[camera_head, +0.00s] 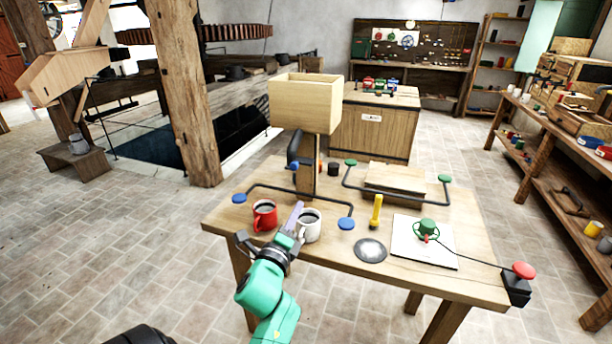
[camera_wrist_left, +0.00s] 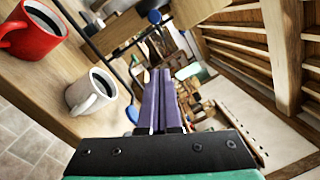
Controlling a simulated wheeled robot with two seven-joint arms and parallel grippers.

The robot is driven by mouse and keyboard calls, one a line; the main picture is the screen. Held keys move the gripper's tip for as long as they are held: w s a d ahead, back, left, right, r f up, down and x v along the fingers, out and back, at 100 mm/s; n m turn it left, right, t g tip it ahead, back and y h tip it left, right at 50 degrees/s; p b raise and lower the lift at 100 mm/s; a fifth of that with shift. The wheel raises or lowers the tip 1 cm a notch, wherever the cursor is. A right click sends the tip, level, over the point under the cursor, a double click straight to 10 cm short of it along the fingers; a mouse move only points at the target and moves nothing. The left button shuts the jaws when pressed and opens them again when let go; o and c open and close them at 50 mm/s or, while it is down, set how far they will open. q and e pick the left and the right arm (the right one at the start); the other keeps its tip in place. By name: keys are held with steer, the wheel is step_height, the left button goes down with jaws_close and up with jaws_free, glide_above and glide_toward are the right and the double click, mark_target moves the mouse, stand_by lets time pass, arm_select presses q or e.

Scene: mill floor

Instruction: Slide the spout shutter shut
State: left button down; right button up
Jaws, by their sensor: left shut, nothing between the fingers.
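A pale wooden hopper box (camera_head: 305,108) stands on a wooden post (camera_head: 306,178) at the back of the workbench (camera_head: 240,218). I cannot clearly make out the spout shutter; a dark curved part and a small blue spot (camera_head: 293,165) show beside the post below the box. My left gripper (camera_head: 296,212) is shut and empty, its purple fingers pointing up and away in front of the post, between a red mug (camera_head: 264,215) and a white mug (camera_head: 309,226). In the left wrist view the fingers (camera_wrist_left: 158,90) lie together, apart from both mugs. My right gripper is out of view.
Dark bent rails with blue knobs (camera_head: 346,223) and green knobs (camera_head: 445,179) stand on the bench.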

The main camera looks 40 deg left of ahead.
mark_target(295, 165)
arm_select(q)
steer(key=w+a+r+p, duration=0.2)
steer(key=w+a+p, duration=0.3)
steer(key=w+a, duration=0.2)
steer(key=shift+w+a+r, duration=0.15)
steer(key=shift+w+r, duration=0.1)
steer(key=shift+w, duration=0.85)
steer(key=a, duration=0.1)
steer(key=s+a, duration=0.1)
steer(key=a, duration=0.2)
steer(key=shift+s+a, duration=0.25)
steer(key=shift+a, duration=0.05)
steer(key=shift+d, duration=0.1)
